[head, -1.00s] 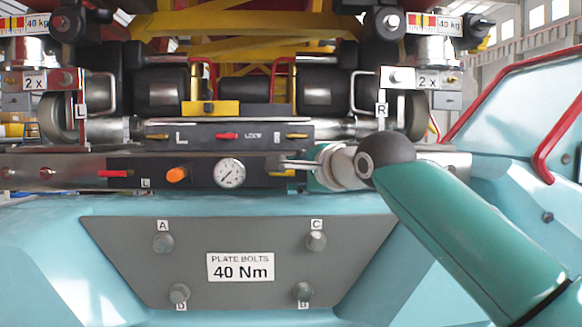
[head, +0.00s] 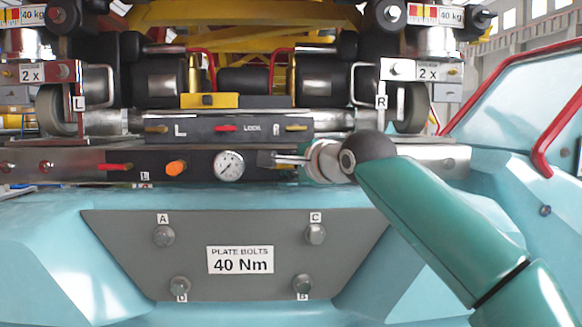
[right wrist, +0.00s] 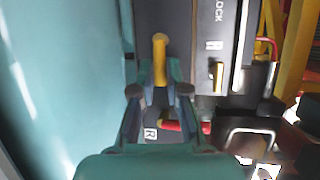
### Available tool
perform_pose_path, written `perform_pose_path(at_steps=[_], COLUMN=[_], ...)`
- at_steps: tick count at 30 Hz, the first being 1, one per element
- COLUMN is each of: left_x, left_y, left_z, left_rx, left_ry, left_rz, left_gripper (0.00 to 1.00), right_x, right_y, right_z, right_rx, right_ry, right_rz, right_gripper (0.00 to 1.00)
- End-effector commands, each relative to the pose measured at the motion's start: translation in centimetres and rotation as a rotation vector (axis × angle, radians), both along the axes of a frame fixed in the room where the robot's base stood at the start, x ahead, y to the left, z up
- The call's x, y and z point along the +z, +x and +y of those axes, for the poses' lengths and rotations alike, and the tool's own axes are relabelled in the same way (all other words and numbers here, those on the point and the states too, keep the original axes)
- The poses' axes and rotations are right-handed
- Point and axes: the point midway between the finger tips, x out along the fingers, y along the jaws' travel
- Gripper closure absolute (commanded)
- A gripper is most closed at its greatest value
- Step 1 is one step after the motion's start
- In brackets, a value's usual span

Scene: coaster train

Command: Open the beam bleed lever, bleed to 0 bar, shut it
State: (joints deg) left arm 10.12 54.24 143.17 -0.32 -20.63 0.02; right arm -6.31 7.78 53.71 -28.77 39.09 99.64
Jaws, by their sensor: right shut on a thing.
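The dark control panel (head: 203,177) runs across the front of the beam. It carries a round white pressure gauge (head: 229,166); its needle is too small to read. A yellow lever sits right of the gauge, mostly hidden by my right gripper (head: 272,159) in the head view. In the right wrist view the yellow lever (right wrist: 160,48) stands out from between the closed fingertips of my right gripper (right wrist: 160,82). The gripper is shut on the lever. My left gripper is not in view.
Left of the gauge are an orange knob (head: 176,168) and a red lever (head: 115,167). Another red lever (right wrist: 184,126), by an R label, lies close to my right fingers. The lock panel (head: 205,129) stands just above. A bolted grey plate (head: 130,262) is below.

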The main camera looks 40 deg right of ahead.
Motion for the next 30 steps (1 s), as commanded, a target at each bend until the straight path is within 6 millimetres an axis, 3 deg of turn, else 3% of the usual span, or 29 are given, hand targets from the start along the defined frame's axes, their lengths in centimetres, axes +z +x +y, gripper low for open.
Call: perform_pose_path(at_steps=[14, 30], left_x=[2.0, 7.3], left_y=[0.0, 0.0], left_z=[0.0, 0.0], left_rx=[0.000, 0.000], left_ry=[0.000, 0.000], left_rz=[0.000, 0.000], left_gripper=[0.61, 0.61], right_x=[0.5, 2.2], right_y=[0.2, 0.6], right_z=[0.2, 1.0], right_rx=[0.002, 0.005], right_ry=[-0.110, -0.518], right_rz=[0.081, 0.328], right_gripper=[1.00, 1.00])
